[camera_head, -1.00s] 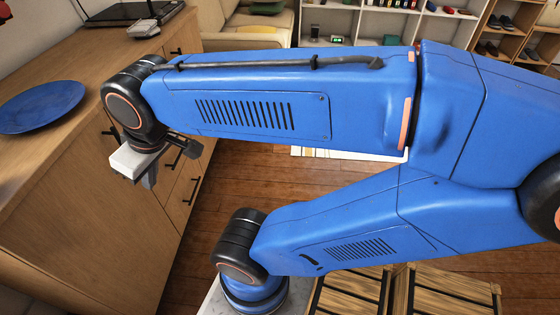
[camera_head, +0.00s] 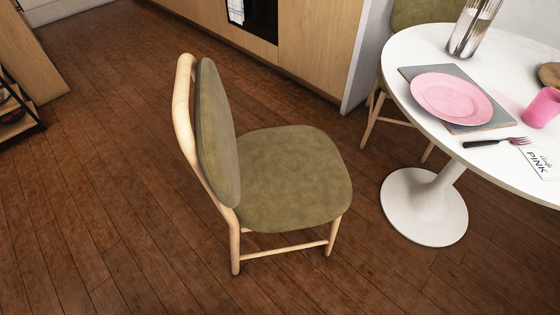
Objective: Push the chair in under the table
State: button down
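A chair (camera_head: 293,180) with an olive-green padded seat and back and a light wood frame stands upright on the wooden floor in the middle of the view. Its backrest is at the left and its seat faces right, toward the table. The round white table (camera_head: 405,52) is at the right, on a single white pedestal with a round base (camera_head: 425,215). A gap of bare floor separates the seat's front edge from the pedestal base. The seat is outside the tabletop's edge. My gripper is not in view.
A second olive chair (camera_head: 412,14) stands behind the table, by a pale wall end. On the table are a pink plate (camera_head: 452,97), a fork, a card, a pink cup (camera_head: 542,107) and a glass vase. Wooden cabinets (camera_head: 318,45) line the back.

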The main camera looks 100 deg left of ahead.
aim_at(289, 177)
jog(key=j+u, duration=0.1)
jog(key=u, duration=0.4)
jog(key=j+u, duration=0.1)
jog(key=u, duration=0.4)
jog(key=j+u, duration=0.15)
jog(key=u, duration=0.3)
jog(key=j+u, duration=0.15)
jog(key=u, duration=0.35)
jog(key=j+u, duration=0.1)
jog(key=u, duration=0.4)
jog(key=j+u, duration=0.1)
jog(key=u, duration=0.4)
jog(key=k+z, duration=0.25)
jog(key=k+l+z, duration=0.15)
jog(key=k+z, duration=0.15)
jog(key=k+j+z, duration=0.2)
jog(key=j, duration=0.3)
jog(key=k+j+z, duration=0.2)
jog(key=j, duration=0.3)
jog(key=k+j+z, duration=0.25)
jog(key=j, duration=0.4)
jog(key=k+j, duration=0.1)
jog(key=j, duration=0.3)
jog(key=i, duration=0.2)
